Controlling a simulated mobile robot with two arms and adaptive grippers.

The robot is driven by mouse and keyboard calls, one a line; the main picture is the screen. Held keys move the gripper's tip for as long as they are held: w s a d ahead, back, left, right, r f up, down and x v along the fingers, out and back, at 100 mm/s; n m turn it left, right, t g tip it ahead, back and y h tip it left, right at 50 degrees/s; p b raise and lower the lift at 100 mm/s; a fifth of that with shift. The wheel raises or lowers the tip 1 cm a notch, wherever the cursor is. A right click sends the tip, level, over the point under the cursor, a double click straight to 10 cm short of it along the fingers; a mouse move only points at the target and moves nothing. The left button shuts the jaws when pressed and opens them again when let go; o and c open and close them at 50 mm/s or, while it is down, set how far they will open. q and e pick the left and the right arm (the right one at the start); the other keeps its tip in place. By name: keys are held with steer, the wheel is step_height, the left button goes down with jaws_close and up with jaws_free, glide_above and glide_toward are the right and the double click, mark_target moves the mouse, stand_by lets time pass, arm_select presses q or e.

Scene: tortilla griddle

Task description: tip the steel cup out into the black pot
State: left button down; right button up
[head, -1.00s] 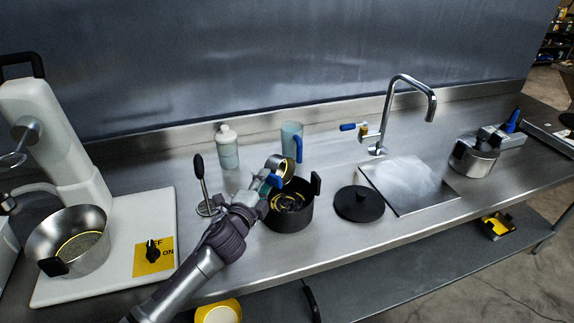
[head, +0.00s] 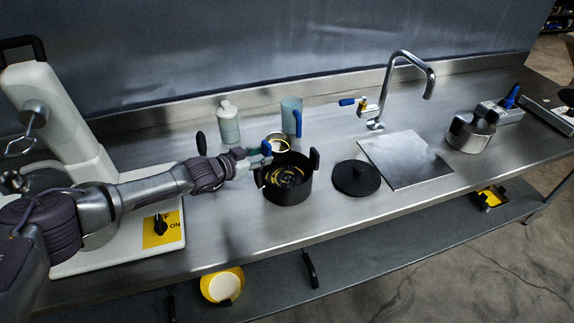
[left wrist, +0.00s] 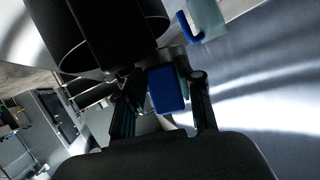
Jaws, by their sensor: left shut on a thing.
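The steel cup (head: 278,146) shows at the back left rim of the black pot, with its round opening visible and its blue handle (head: 266,148) to the left. My left gripper (head: 258,157) is shut on that handle. In the left wrist view the blue handle (left wrist: 167,90) sits between the fingers. The black pot (head: 288,190) stands on the counter just below and right of the gripper, with yellow and dark pieces inside. I cannot tell whether the cup still holds anything. My right gripper is not in view.
A blue-handled jug (head: 292,117) stands close behind the cup, and a pale bottle (head: 228,122) is left of it. A black lid (head: 356,178) lies right of the pot. A tap (head: 376,122) and steel pot (head: 469,135) are further right.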

arm_select(q)
steer(key=a+r+n+p, duration=0.1)
steer(key=w+a+r+n+p, duration=0.1)
steer(key=a+r, duration=0.1)
stand_by(0.5)
stand_by(0.4)
